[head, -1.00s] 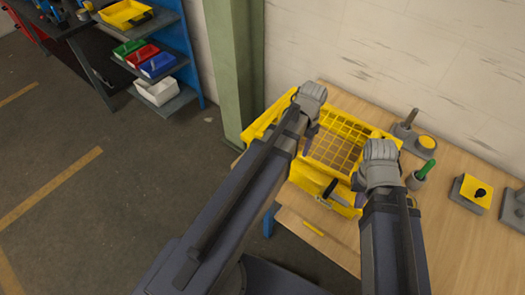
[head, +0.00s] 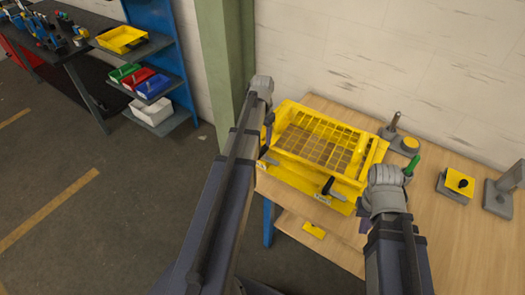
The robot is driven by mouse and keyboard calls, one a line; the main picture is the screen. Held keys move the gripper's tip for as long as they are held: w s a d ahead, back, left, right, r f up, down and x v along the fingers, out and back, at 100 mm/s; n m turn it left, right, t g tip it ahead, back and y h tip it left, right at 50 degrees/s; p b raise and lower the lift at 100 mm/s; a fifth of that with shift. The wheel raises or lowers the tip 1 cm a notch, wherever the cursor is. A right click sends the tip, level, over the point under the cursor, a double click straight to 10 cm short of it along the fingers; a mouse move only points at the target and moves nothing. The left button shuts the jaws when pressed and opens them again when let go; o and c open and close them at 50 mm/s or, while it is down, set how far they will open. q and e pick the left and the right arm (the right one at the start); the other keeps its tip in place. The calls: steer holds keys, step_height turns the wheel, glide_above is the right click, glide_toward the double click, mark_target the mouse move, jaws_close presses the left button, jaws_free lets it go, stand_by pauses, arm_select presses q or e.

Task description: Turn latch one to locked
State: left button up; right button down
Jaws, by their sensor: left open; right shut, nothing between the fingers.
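A yellow crate with a grid floor (head: 345,143) stands on the wooden table. Two dark latch handles show along its front side: one at the left corner (head: 268,158) and one nearer the right (head: 330,187). Small pale labels lie by them, too small to read, so I cannot tell which is latch one. My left gripper (head: 266,131) is open and empty at the crate's left end, above and behind the left handle. My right gripper (head: 364,223) is shut and empty, beside the crate's front right corner, right of the right handle. Its fingers are partly hidden by its wrist.
A yellow piece (head: 314,230) lies near the table's front edge. A green pillar (head: 226,65) rises behind left.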

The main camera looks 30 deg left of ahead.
mark_target(262, 148)
arm_select(q)
step_height(262, 148, down, 7)
steer(key=b, duration=0.6)
steer(key=shift+r, duration=0.15)
steer(key=shift+c, duration=0.4)
jaws_close()
